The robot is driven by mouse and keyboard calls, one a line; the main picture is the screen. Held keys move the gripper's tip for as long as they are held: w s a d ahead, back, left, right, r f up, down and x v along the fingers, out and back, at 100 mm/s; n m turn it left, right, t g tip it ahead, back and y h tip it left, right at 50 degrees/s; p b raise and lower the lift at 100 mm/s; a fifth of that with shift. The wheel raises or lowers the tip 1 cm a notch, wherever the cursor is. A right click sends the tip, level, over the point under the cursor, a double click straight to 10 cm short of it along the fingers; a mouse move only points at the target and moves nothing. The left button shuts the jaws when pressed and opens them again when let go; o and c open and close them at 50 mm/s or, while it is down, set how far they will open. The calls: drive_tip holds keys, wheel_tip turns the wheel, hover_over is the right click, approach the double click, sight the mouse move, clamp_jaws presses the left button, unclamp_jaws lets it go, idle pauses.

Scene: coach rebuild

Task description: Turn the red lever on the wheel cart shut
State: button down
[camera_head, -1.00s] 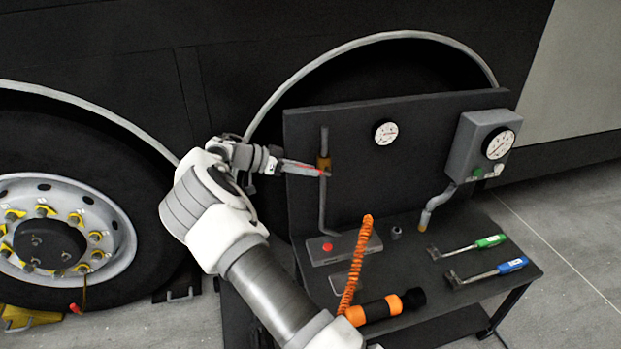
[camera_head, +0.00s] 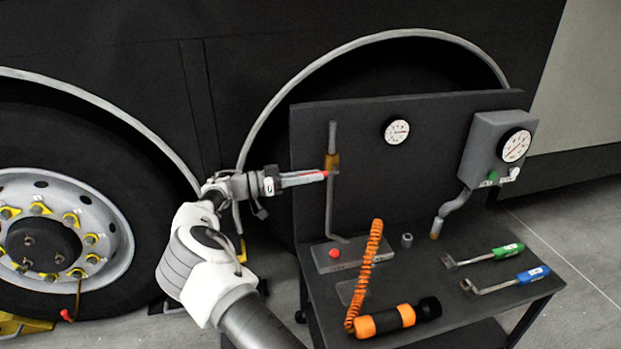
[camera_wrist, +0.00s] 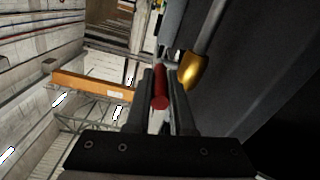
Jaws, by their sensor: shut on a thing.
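The wheel cart (camera_head: 360,112) has an upright back panel with a vertical grey pipe (camera_head: 331,205) and a brass valve body (camera_head: 332,161) on it. The red lever (camera_head: 325,173) shows as a small red strip at my gripper's tips, beside the valve. My gripper (camera_head: 318,177) reaches in from the left, roughly level. In the wrist view the red lever (camera_wrist: 160,88) lies between the two fingers of my gripper (camera_wrist: 163,95), which are shut on it. The brass valve (camera_wrist: 192,70) is just right of the fingers there. The fingers hide part of the lever.
The cart top holds a grey block with a red button (camera_head: 334,253), an orange coiled hose (camera_head: 366,270), an orange-black cylinder (camera_head: 398,318), a green-handled tool (camera_head: 508,250) and a blue-handled tool (camera_head: 533,274). A gauge box (camera_head: 490,140) is on the right. A wheel (camera_head: 60,235) stands left.

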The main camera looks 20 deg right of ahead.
drive_tip(key=shift+d, duration=0.1)
drive_tip(key=c, duration=0.8)
unclamp_jaws()
drive_tip(key=shift+a, duration=0.2)
